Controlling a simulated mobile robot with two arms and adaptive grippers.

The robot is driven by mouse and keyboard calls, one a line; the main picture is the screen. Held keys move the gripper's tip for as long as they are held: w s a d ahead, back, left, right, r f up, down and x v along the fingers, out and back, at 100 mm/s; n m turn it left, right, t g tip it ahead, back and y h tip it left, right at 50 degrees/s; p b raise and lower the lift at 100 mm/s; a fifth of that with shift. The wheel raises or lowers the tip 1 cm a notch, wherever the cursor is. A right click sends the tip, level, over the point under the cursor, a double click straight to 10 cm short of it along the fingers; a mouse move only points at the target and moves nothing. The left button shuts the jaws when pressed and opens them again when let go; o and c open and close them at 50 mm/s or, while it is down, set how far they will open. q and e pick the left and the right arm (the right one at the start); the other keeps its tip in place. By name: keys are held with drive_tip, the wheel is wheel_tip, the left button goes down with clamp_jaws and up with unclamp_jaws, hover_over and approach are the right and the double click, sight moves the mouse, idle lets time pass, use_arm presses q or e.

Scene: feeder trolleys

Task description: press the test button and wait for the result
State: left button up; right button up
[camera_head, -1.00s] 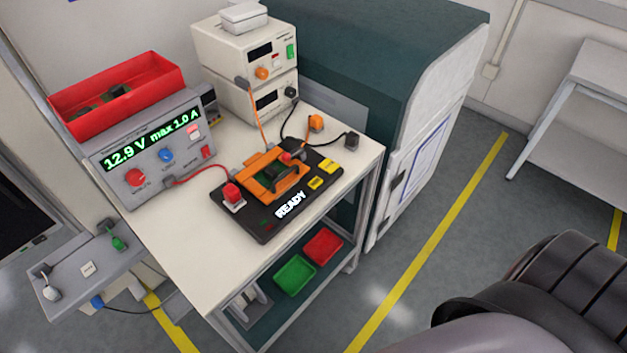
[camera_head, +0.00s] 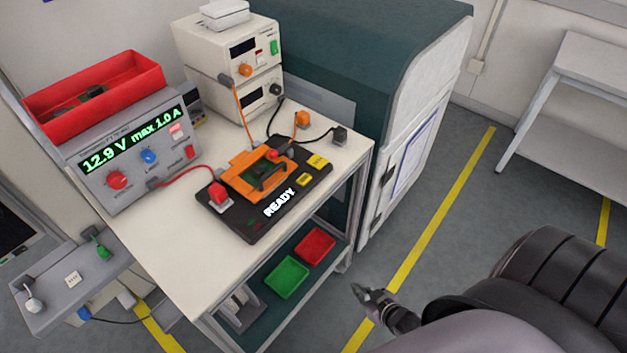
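A black test fixture (camera_head: 246,228) lies on the trolley top, with "READY" lit in white on its front. An orange frame (camera_head: 240,190) with a dark handle sits on it, over a partly hidden green board. My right gripper (camera_head: 362,292) is low over the floor, right of the trolley, apart from the fixture. Its finger opening is too small to read. My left gripper is out of view.
The power supply (camera_head: 130,158) reads "12.9 V max 1.0 A"; a red bin (camera_head: 95,92) is above it. Stacked cream instruments (camera_head: 228,60) stand behind. Green (camera_head: 286,277) and red (camera_head: 315,247) trays sit on the lower shelf. Cables cross the tabletop; its front left is clear.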

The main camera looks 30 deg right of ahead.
sight(304, 179)
drive_tip(key=w+r+t, duration=0.1)
drive_tip(key=w+r, duration=0.1)
drive_tip(key=r, duration=0.2)
drive_tip(key=w+d+r+t, duration=0.1)
drive_tip(key=w+r+t, duration=0.1)
drive_tip(key=w+r, duration=0.1)
drive_tip(key=w+d+r+t+y+b, duration=0.1)
drive_tip(key=w+r, duration=0.1)
drive_tip(key=r, duration=0.4)
drive_tip(key=shift+w+t, duration=0.4)
clamp_jaws()
use_arm(q)
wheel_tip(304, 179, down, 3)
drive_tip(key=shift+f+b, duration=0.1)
drive_tip(key=shift+b, duration=0.7)
use_arm(e)
drive_tip(key=w+a+r+n+t+y, duration=0.1)
drive_tip(key=r+t+y, duration=0.1)
drive_tip(key=r, duration=0.9)
drive_tip(key=w+a+r+n+t+y, duration=0.1)
drive_tip(key=a+r+n+t+y, duration=0.1)
drive_tip(key=r, duration=0.9)
drive_tip(key=shift+w+r+t+y, duration=0.15)
drive_tip(key=shift+t+y, duration=0.55)
drive_tip(key=shift+y, duration=0.3)
